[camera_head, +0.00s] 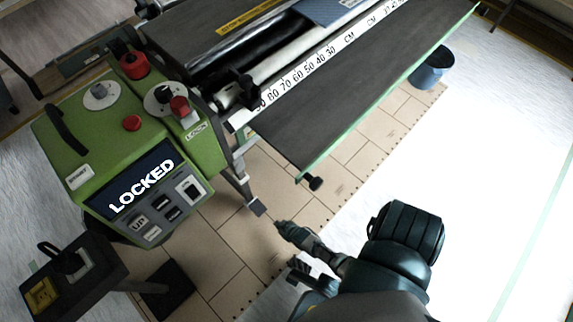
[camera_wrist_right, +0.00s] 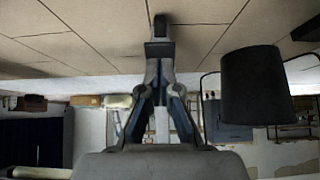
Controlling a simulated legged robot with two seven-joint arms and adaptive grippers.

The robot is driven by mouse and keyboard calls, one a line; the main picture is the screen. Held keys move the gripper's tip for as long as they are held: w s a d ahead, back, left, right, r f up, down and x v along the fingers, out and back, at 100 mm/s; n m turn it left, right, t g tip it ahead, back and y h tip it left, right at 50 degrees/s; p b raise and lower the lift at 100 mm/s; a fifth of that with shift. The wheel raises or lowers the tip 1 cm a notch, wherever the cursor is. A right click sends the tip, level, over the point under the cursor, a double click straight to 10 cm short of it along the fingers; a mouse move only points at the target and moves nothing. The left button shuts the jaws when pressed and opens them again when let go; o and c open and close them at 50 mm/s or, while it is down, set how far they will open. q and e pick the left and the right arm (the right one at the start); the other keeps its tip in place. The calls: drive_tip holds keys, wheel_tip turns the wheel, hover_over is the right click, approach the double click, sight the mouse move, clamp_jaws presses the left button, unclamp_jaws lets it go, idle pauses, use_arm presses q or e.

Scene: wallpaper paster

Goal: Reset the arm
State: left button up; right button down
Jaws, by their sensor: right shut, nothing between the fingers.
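My right arm comes in from the bottom of the head view. Its gripper (camera_head: 281,226) is shut and empty over the tan tiled floor, in front of the green control box (camera_head: 120,150). In the right wrist view the gripper (camera_wrist_right: 160,45) also shows, its fingers closed together with nothing between them. The gripper is apart from the control box and from the machine's dark table (camera_head: 350,100). My left gripper is not in view.
The box's screen (camera_head: 140,186) reads LOCKED; red and grey knobs sit on top. A pedestal with a dark box (camera_head: 75,280) stands at lower left. A blue bucket (camera_head: 427,75) stands at upper right. The white floor at right is clear.

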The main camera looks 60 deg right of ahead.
drive_tip(key=shift+s+a+r, duration=0.15)
drive_tip(key=shift+s+a, duration=0.05)
drive_tip(key=shift+s, duration=0.25)
idle(0.3)
